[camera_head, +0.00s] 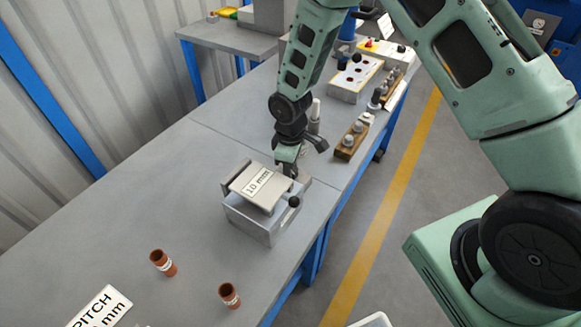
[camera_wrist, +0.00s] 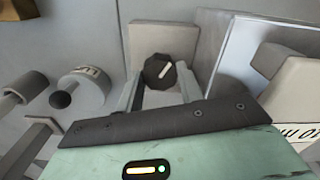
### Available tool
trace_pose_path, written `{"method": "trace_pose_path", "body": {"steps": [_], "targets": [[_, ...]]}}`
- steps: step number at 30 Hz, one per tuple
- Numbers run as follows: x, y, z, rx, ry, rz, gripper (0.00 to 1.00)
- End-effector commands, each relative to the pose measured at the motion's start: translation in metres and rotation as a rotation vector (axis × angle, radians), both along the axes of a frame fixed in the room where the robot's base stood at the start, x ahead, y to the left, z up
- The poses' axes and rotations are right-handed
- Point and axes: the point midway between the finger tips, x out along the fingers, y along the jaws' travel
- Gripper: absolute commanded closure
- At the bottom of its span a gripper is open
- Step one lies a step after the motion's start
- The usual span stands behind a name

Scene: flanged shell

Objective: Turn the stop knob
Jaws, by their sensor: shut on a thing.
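The stop knob (camera_wrist: 158,69) is dark, round and faceted, with a white pointer mark slanting up to the right. It sits on a grey block (camera_wrist: 166,37) in the wrist view. My gripper (camera_wrist: 161,77) has one finger on each side of the knob and is shut on it. In the head view my gripper (camera_head: 288,168) is low at the far side of a grey fixture (camera_head: 256,217) with a plate marked "10 mm" (camera_head: 259,187).
A black ball handle (camera_head: 294,201) stands at the fixture's right side. Two brown cylinders (camera_head: 163,262) (camera_head: 229,295) and a "PITCH" card (camera_head: 103,306) are on the near bench (camera_head: 130,200). A wooden block with metal parts (camera_head: 351,142) and a control box (camera_head: 355,78) stand further back.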

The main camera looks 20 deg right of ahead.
Motion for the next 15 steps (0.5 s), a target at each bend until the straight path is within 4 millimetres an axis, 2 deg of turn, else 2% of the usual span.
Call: {"method": "trace_pose_path", "body": {"steps": [15], "targets": [[0.0009,0.0004,0.0010,0.001,-0.002,-0.057,0.86]]}}
